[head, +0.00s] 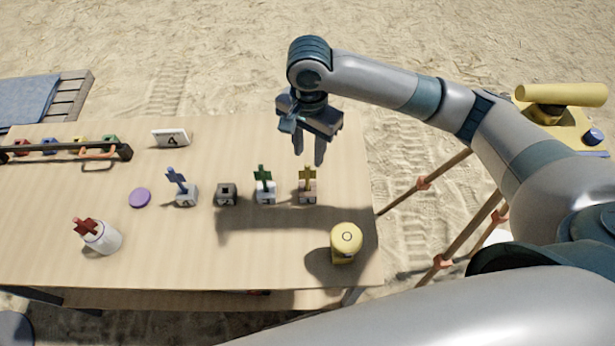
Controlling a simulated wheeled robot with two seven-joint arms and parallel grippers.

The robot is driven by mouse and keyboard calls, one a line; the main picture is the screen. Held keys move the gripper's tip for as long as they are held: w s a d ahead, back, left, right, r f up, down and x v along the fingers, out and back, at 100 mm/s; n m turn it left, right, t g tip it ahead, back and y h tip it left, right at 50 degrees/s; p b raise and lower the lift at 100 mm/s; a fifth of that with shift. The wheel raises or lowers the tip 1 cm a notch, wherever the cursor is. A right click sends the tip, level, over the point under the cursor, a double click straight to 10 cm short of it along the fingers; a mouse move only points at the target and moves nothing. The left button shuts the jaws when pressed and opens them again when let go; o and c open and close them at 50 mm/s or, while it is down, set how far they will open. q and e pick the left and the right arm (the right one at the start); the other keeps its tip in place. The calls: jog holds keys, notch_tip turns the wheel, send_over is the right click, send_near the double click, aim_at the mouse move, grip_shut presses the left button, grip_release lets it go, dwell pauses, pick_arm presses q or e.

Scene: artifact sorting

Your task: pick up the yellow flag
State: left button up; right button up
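The yellow flag (308,174) stands upright in a small block-shaped holder (307,195) near the right end of the table. My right gripper (309,160) is above and close to the flag, its fingers pointing down. Two fingers show with a narrow gap between them and nothing visible in it. Whether they touch the flag cannot be told. My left gripper is not in the picture.
A green flag (264,175), a dark block (227,194) and a blue flag (177,180) stand left of the yellow flag. A yellow canister (346,243) is in front. A red flag (87,228) is in a white jar (104,238). The table (200,250) is clear at front centre.

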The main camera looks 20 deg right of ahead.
aim_at(308, 180)
notch_tip(308, 180, down, 7)
jog(key=shift+p, duration=0.7)
jog(key=shift+f, duration=0.1)
jog(key=shift+a+f+p, duration=0.1)
jog(key=shift+f+p, duration=0.15)
jog(key=shift+p, duration=0.15)
notch_tip(308, 180, down, 3)
jog(key=shift+s+a+p, duration=0.1)
jog(key=shift+s+p, duration=0.05)
jog(key=shift+p, duration=0.6)
jog(key=shift+f, duration=0.75)
jog(key=shift+c, duration=0.6)
grip_shut()
